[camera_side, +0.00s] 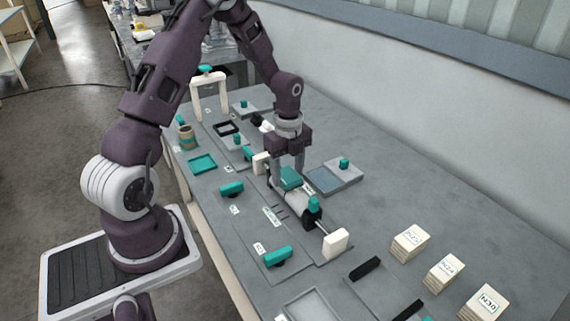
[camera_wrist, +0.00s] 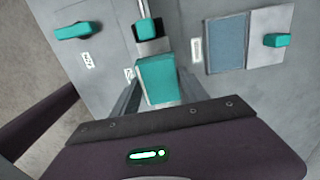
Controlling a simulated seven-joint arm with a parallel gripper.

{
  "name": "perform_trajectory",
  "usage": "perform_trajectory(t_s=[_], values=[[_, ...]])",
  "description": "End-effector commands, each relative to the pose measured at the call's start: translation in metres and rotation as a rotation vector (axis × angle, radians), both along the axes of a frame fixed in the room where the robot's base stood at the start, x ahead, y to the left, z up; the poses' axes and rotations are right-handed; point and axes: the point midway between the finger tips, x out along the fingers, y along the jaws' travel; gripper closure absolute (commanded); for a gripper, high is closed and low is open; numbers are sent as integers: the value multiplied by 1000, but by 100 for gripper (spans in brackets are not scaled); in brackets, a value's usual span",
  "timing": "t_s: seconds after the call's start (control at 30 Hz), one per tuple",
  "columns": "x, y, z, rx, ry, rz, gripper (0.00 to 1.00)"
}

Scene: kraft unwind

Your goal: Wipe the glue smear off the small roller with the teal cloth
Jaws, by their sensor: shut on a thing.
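My gripper (camera_side: 288,171) is over the middle of the bench, pointing down, shut on the teal cloth (camera_side: 291,180). The cloth is a folded teal pad and shows between the fingers in the wrist view (camera_wrist: 158,80). The small roller (camera_side: 296,203), a pale grey cylinder, lies directly under the cloth between cream end blocks. The cloth seems to be at the roller's upper surface, but I cannot tell whether it touches. A black clamp with a teal knob (camera_side: 314,205) sits at the roller's near end. I cannot see the glue smear; the cloth and fingers hide part of the roller.
A grey plate with a blue-grey pad (camera_side: 324,180) and teal knob (camera_side: 344,164) lies right of the roller. Teal handles (camera_side: 231,189) (camera_side: 277,257) stand to the left. Labelled cream blocks (camera_side: 410,243) and black bars (camera_side: 365,269) lie at front right. The back right bench is clear.

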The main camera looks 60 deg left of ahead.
Motion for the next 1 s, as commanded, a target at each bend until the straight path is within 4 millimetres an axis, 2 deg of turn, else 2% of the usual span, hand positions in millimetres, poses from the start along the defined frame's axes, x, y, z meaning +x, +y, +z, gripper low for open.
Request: perform_trajectory(t_s=[0.63,1.0], values=[[-1,-61,-1,-3,2,-5,86],[0,-25,-1,-2,0,2,86]])
